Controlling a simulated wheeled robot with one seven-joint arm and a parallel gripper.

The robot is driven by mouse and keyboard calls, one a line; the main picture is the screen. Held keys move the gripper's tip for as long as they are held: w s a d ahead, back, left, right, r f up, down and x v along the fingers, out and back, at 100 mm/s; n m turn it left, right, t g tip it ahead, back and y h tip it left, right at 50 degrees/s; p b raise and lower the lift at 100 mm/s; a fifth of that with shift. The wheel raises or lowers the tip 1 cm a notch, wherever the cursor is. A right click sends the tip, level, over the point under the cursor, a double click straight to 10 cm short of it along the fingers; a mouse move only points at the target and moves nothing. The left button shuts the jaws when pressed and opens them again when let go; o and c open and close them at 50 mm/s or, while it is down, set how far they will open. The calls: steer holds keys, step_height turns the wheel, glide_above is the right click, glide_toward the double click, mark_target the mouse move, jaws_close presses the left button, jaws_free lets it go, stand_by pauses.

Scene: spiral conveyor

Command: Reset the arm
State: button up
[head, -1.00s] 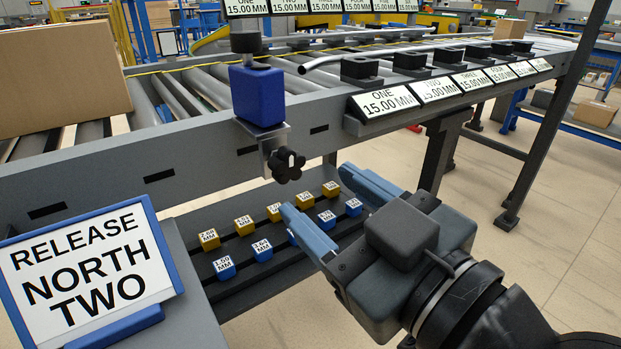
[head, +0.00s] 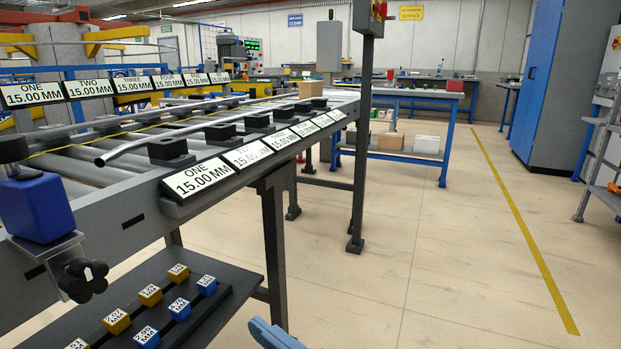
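Only the blue tip of one finger of my gripper (head: 272,334) shows, at the bottom edge of the head view. The rest of my gripper and my arm are out of the picture. The fingertip is right of the dark shelf (head: 228,264) with small labelled blocks and appears apart from it. Whether the gripper is open or holds anything is hidden.
The roller conveyor (head: 105,203) with numbered 15.00 MM plates runs along the left. A blue block with a black knob (head: 82,281) is at its near end. A dark post (head: 361,130) stands mid-view. The floor (head: 450,260) to the right is clear.

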steer(key=s+d+f+m+t+h, duration=0.2)
steer(key=s+d+f+m+h, duration=0.2)
steer(key=d+f, duration=0.3)
steer(key=s+d+f+m+t+h, duration=0.2)
steer(key=s+d+f+m+h, duration=0.3)
steer(key=d, duration=0.4)
steer(key=s+d+f+m+h, duration=0.1)
steer(key=s+d+h, duration=0.2)
steer(key=s+d, duration=0.4)
steer(key=s+d+f+m+h, duration=0.15)
steer(key=s+d, duration=0.35)
steer(key=s, duration=0.5)
step_height(320, 180, up, 27)
steer(key=p, duration=2.5)
steer(key=shift+n+g+p, duration=0.3)
steer(key=shift+n+p, duration=0.05)
steer(key=shift+n, duration=0.1)
